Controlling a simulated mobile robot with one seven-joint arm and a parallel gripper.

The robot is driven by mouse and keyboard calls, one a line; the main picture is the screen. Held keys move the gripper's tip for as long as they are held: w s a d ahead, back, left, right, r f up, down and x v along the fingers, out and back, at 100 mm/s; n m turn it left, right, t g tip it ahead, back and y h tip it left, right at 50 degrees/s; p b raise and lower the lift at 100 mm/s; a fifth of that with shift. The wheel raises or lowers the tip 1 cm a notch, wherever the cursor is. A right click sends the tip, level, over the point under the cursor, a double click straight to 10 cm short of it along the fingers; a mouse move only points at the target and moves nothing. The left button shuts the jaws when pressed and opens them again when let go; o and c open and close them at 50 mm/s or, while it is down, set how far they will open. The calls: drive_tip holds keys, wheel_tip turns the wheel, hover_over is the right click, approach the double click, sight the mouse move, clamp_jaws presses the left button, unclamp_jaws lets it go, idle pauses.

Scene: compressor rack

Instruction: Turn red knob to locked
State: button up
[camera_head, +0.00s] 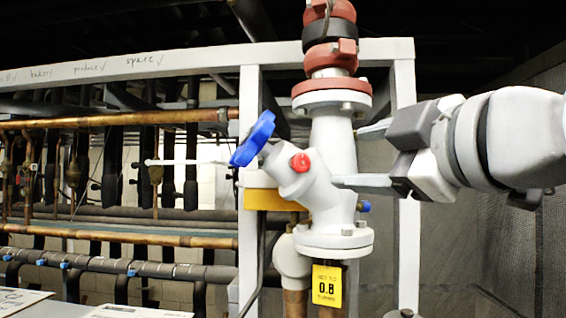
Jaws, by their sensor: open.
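The red knob (300,162) is a small round knob on the side of a white valve body (325,200). My gripper (345,155) comes in from the right with its two fingers apart, one above the other. The lower fingertip is close to the valve body, right of and a little below the red knob. The upper finger is at the right side of the white pipe. Nothing is seen between the fingers except part of the valve. I cannot tell whether either finger touches the valve. No locked marking on the knob is readable.
A blue handwheel (253,139) sticks out left of the red knob. A yellow tag (327,287) hangs below the valve. A white frame post (249,230) stands left, with copper pipes (120,118) behind it. A small blue cap (365,206) is under the lower finger.

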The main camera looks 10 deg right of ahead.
sight(303, 163)
drive_tip(key=w, duration=0.4)
drive_tip(key=w+a+p, duration=0.1)
drive_tip(key=w, duration=0.4)
drive_tip(key=w+a+p, duration=0.1)
drive_tip(key=w, duration=0.3)
drive_tip(key=shift+w+a, duration=0.25)
drive_tip(key=shift+w, duration=0.1)
clamp_jaws()
